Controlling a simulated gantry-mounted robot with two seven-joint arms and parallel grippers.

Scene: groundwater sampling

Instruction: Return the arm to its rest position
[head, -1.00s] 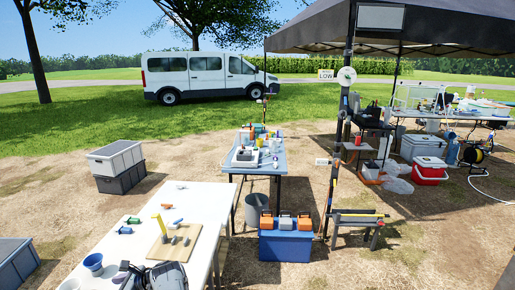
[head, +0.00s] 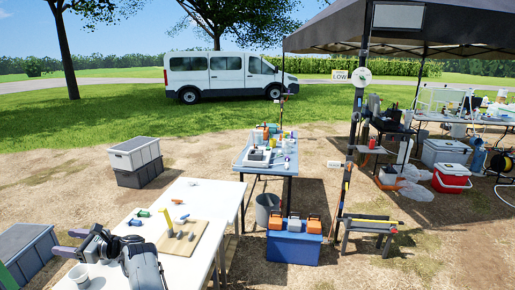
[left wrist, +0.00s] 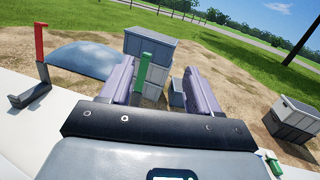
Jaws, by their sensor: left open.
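My left gripper (head: 68,243) is over the near left edge of the white table (head: 205,190), with its purple fingers pointing left. In the left wrist view my left gripper (left wrist: 160,72) has its two fingers wide apart and nothing held between them. A green upright piece (left wrist: 143,72) shows in the gap, beyond or beside the fingers; its distance is unclear. My left forearm covers part of the near table. My right gripper is not in view.
A wooden board (head: 190,238) with a yellow-handled tool and small bottles lies to the right. Grey crates (head: 135,153) stand on the ground beyond. A red post on a black bracket (left wrist: 39,55) is at the wrist view's left.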

